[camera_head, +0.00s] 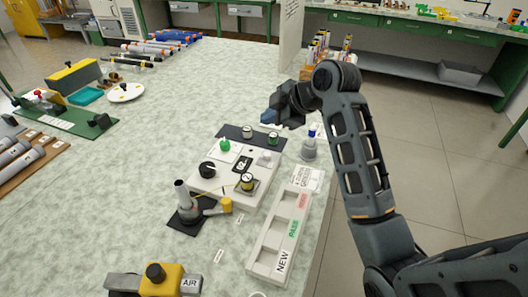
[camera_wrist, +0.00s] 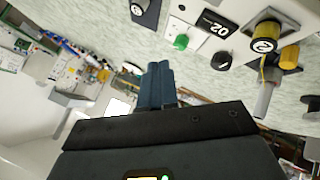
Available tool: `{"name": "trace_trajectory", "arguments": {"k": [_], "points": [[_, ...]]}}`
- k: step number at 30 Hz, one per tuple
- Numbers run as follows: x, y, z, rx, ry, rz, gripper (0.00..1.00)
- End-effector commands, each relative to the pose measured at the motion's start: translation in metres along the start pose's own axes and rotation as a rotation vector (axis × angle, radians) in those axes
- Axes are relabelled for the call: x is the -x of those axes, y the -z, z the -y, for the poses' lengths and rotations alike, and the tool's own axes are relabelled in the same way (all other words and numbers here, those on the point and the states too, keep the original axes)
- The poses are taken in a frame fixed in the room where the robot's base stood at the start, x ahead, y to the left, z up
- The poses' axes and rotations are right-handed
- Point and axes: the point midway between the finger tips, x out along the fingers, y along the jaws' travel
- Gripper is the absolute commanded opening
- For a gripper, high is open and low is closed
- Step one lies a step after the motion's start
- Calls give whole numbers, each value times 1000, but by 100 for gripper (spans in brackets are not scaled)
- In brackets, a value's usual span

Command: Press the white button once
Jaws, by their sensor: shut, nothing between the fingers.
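The white button (camera_head: 265,157) sits on a light plate at the back right of the white control box (camera_head: 206,186), right of the green button (camera_head: 225,146). In the wrist view the green button (camera_wrist: 181,42) shows clearly, but I cannot make out the white button for certain near the top edge. My gripper (camera_head: 268,117) is shut and empty. It is in the air beyond the box's back side, apart from the button. Its blue-grey fingers (camera_wrist: 158,85) are together in the wrist view.
The box also carries a black knob (camera_head: 207,169), a small display (camera_head: 242,163) and a yellow-ringed knob (camera_head: 247,181). A dark strip with capped knobs (camera_head: 247,132) lies behind it. A blue-topped bottle (camera_head: 309,146) and a labelled tray (camera_head: 265,264) stand to the right.

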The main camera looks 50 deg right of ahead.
Motion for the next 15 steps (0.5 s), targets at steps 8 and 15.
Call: {"name": "trace_trajectory", "arguments": {"k": [8, 15], "points": [[-6, -4, 5, -1, 0, 0, 0], [-24, -18, 18, -1, 0, 1, 0]]}}
